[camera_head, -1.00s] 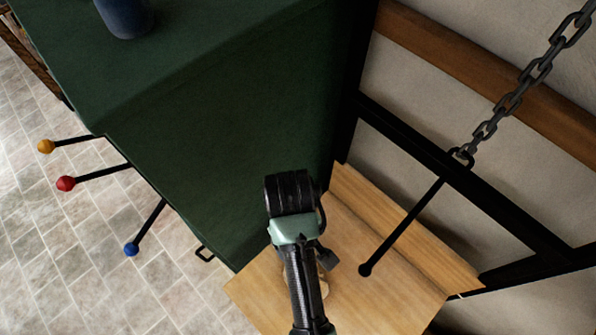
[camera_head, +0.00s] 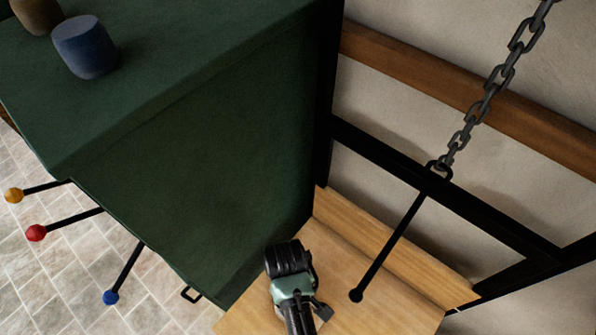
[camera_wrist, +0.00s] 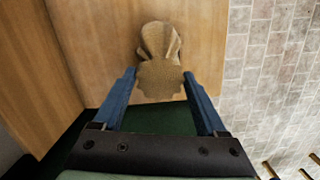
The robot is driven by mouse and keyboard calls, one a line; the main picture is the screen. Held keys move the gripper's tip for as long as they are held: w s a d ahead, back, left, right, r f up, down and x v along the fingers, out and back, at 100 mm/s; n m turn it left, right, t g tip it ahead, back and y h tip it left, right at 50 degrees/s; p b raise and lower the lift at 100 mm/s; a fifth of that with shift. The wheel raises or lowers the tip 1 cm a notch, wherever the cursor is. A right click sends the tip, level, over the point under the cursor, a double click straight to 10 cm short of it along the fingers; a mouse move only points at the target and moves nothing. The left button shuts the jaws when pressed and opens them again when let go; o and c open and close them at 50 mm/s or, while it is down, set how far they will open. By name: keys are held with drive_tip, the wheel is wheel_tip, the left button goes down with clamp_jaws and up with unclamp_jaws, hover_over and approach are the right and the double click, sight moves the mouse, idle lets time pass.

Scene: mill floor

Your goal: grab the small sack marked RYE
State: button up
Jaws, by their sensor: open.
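A small tan cloth sack (camera_wrist: 158,40) with a gathered, fanned shape shows in the wrist view, on the wooden top (camera_wrist: 205,25). I can read no mark on it from here. My gripper (camera_wrist: 158,76) is open, its two blue fingers pointing at the sack. The sack's near end lies between the fingertips, with a small gap on either side. In the head view, my wrist hides the fingers and the sack above the wooden top (camera_head: 350,308).
A tall green cabinet-like body (camera_head: 220,150) stands left of the wooden top, with a blue pot (camera_head: 86,50) and a brown pot (camera_head: 36,14) on it. Levers with yellow, red (camera_head: 36,233) and blue knobs stick out. A chain (camera_head: 480,110) holds a black rod at right.

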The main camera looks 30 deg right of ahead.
drive_tip(key=shift+s+f, duration=0.1)
drive_tip(key=shift+f, duration=0.7)
drive_tip(key=shift+c, duration=0.2)
clamp_jaws()
drive_tip(key=shift+r, duration=0.1)
